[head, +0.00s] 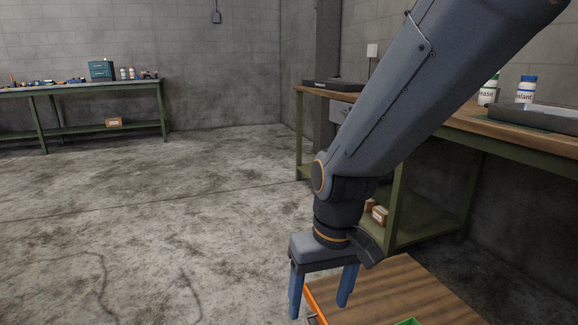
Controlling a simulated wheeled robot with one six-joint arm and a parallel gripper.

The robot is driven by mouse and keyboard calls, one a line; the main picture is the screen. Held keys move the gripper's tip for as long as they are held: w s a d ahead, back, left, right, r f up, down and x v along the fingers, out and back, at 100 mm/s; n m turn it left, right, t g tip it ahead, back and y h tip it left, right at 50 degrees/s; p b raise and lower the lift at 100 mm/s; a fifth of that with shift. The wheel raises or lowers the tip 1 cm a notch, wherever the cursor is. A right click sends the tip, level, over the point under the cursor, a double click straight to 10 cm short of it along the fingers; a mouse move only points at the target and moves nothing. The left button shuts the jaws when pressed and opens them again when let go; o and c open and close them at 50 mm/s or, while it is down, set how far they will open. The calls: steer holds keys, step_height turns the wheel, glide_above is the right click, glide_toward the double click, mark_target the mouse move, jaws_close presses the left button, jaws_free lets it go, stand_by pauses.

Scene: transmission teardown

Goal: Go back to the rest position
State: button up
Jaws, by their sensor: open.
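My gripper (321,300) hangs at the lower middle of the head view, pointing down.
An orange edge (315,304) and a green piece (407,322) show by the wooden surface. A green-legged workbench (455,122) at right bears bottles (525,90) and a dark tray (545,118). Another bench (85,90) stands far left. The concrete floor (170,215) between is clear.

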steer(key=s+a+r+n, duration=0.2)
steer(key=s+a+r, duration=0.15)
steer(key=s, duration=0.35)
steer(key=s+a+r+n, duration=0.1)
steer(key=s+a+r, duration=0.1)
steer(key=s+a, duration=0.35)
steer(key=d+r+m+p, duration=0.3)
steer(key=d+r+p, duration=0.8)
steer(key=p, duration=0.7)
steer(key=s+d+r+m+h+p, duration=0.1)
steer(key=d+r+m+p, duration=0.2)
steer(key=d+r+p, duration=0.8)
step_height(320, 180, up, 6)
steer(key=p, duration=0.8)
steer(key=shift+d+r+m, duration=0.15)
steer(key=shift+d+m, duration=0.15)
steer(key=shift+c, duration=0.4)
